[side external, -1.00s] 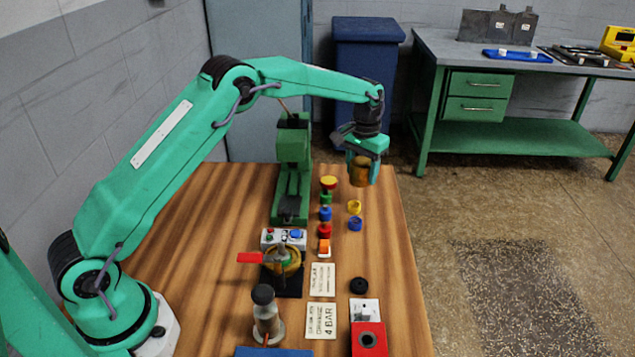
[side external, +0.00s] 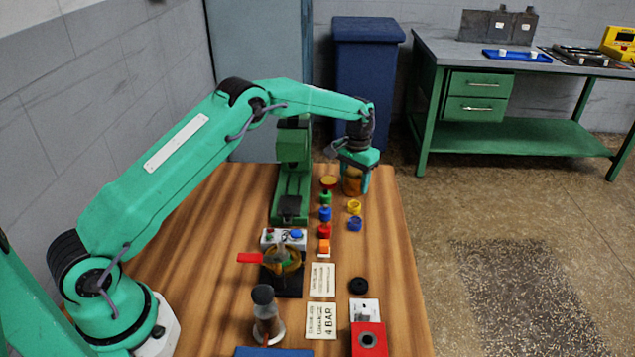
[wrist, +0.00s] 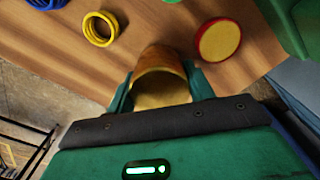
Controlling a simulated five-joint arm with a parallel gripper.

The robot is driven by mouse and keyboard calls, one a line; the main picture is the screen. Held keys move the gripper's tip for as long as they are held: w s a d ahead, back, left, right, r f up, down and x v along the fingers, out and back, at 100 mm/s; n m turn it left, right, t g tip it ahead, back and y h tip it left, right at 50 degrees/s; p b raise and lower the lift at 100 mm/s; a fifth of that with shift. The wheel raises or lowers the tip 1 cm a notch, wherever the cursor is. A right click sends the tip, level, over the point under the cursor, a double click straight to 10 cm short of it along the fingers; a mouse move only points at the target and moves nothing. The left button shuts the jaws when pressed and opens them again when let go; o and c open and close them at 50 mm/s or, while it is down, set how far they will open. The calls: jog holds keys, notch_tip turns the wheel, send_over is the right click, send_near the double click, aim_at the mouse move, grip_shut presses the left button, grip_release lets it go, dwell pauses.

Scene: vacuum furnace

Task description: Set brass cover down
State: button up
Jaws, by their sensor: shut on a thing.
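The brass cover (side external: 352,181) is a hollow brass-coloured cup at the far end of the wooden table, near its right edge. My gripper (side external: 355,180) points down and is shut on it, one finger on each side. In the wrist view the cover (wrist: 160,82) sits between the fingers of my gripper (wrist: 160,88), with its open end toward the camera. Its lower end is close to the table top; I cannot tell whether it touches.
A red-and-yellow button (side external: 328,182) stands just left of the cover. A yellow ring (side external: 354,207) and a blue ring (side external: 355,224) lie nearer. A green press-like stand (side external: 291,180) is further left. The table (side external: 391,255) is bare along its right edge.

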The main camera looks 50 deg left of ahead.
aim_at(355, 173)
jog(key=shift+f, duration=0.3)
jog(key=o, duration=0.8)
notch_tip(355, 173, up, 12)
jog(key=shift+f, duration=0.1)
jog(key=shift+r, duration=0.3)
dwell(0.6)
